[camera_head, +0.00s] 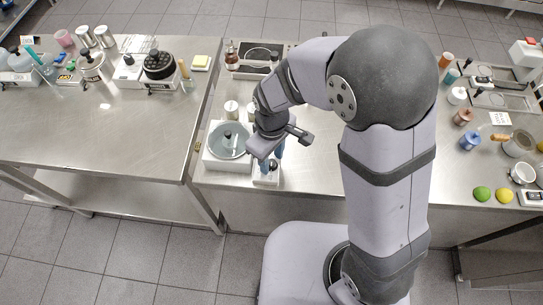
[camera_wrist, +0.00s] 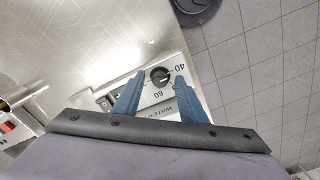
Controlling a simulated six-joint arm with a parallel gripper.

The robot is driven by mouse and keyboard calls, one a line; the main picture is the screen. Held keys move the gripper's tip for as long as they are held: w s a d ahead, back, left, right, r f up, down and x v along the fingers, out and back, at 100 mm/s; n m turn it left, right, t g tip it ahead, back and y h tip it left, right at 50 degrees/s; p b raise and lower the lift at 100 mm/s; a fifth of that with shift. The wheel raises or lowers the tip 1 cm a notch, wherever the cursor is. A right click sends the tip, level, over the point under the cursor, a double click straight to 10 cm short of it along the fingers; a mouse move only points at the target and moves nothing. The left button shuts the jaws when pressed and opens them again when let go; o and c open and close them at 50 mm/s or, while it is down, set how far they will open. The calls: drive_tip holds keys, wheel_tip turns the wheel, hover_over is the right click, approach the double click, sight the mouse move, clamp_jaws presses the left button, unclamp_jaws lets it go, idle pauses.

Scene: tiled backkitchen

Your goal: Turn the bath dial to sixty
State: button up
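The bath dial (camera_wrist: 160,75) is a small dark round knob on a white control panel (camera_wrist: 148,98) marked "40", "60" and "WATER". "40" is to the dial's right and "60" is below it. A light mark shows on the knob, but its exact heading is too small to read. My gripper (camera_wrist: 160,79) is open, with its blue fingers on either side of the dial in the wrist view. I cannot tell whether they touch it. In the head view my gripper (camera_head: 273,159) is over the small white control box (camera_head: 264,181), mostly hiding the dial.
A white bath with a round clear basin (camera_head: 228,141) stands just left of the control box. A small jar (camera_head: 231,108) stands behind it. The counter's front edge is close in front. Bare steel lies right of my gripper (camera_head: 318,165).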

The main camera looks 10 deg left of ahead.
clamp_jaws()
